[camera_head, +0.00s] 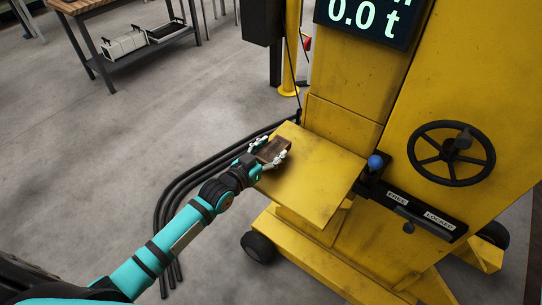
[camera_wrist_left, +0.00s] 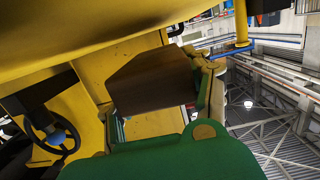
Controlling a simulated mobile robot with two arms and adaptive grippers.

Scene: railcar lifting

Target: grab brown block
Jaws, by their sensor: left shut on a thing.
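The brown block (camera_head: 273,148) is between the fingers of my left gripper (camera_head: 268,151), over the left part of the yellow shelf in the head view. The gripper is shut on it, with one pale finger on each side. The block (camera_wrist_left: 150,82) fills the middle of the left wrist view, with a finger (camera_wrist_left: 205,80) along its right side. I cannot tell whether the block touches the shelf. My right gripper is in neither view.
The yellow shelf (camera_head: 315,180) juts from a yellow lifting column. To its right are a blue-knobbed lever (camera_head: 375,162), a label strip and a black handwheel (camera_head: 451,155). Black cables (camera_head: 178,185) lie on the floor. A workbench (camera_head: 85,8) stands at upper left.

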